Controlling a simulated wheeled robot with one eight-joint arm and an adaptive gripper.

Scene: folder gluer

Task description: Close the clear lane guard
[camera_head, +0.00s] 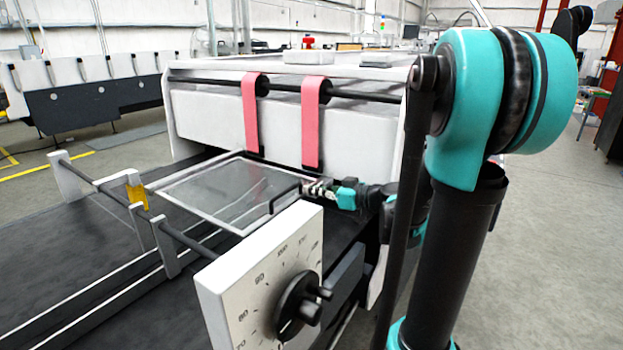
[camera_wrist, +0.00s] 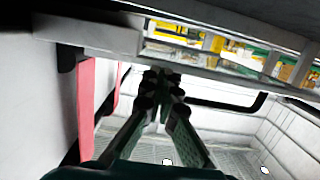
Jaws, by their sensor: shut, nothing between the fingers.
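The clear lane guard (camera_head: 225,192) is a see-through panel in a pale frame. In the head view it lies nearly flat over the dark lane, in front of the white machine housing; its exact tilt is hard to tell. A thin black handle (camera_head: 284,195) stands at its right edge. My gripper (camera_head: 306,188) is shut and empty, pointing left, close to the handle and the right edge of the guard. I cannot tell whether it touches them. In the wrist view my gripper's fingertips (camera_wrist: 161,85) are together with nothing between them.
Two red belts (camera_head: 311,120) hang from a black bar on the housing (camera_head: 200,115). A white dial panel (camera_head: 262,270) with a black knob stands in front of my gripper. A rail with a yellow tag (camera_head: 137,195) runs along the lane at left.

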